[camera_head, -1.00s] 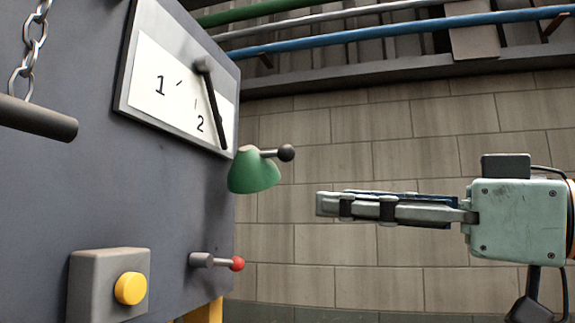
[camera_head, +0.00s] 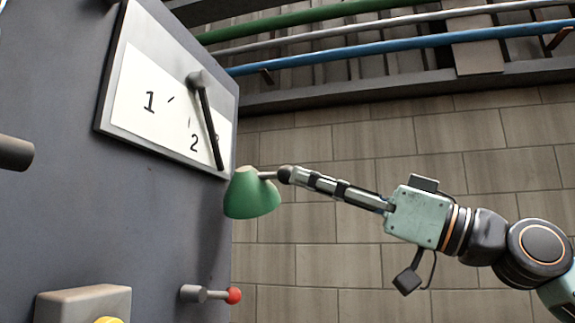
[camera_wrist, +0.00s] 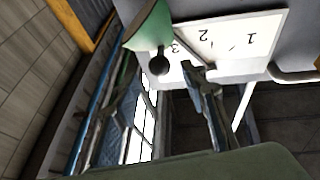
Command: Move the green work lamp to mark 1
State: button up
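The green work lamp (camera_head: 251,193) is a green cone shade at the right edge of the dark panel, with a short stem ending in a black ball (camera_head: 285,175). In the wrist view the lamp (camera_wrist: 148,27) is at the top, with its ball (camera_wrist: 158,64) below it. My gripper (camera_head: 294,177) reaches in from the right, its tips at the ball. In the wrist view my gripper (camera_wrist: 160,72) is open, one finger on each side of the ball with gaps showing. The white dial (camera_head: 150,75) carries marks 1, 2 and 3; its black pointer (camera_head: 209,125) lies just right of 2, partly covering 3.
A red-tipped lever (camera_head: 233,295) sticks out of the panel below the lamp. A yellow button on a grey box (camera_head: 85,303) is at lower left. Pipes (camera_head: 400,45) run along the wall above. The space below my arm is clear.

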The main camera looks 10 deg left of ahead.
aim_at(287, 173)
jog(key=p+x, duration=0.1)
jog(key=x, duration=0.4)
jog(key=shift+w+a+r+p, duration=0.1)
jog(key=shift+a+r+p, duration=0.05)
jog(key=shift+a+p, duration=0.15)
grip_shut()
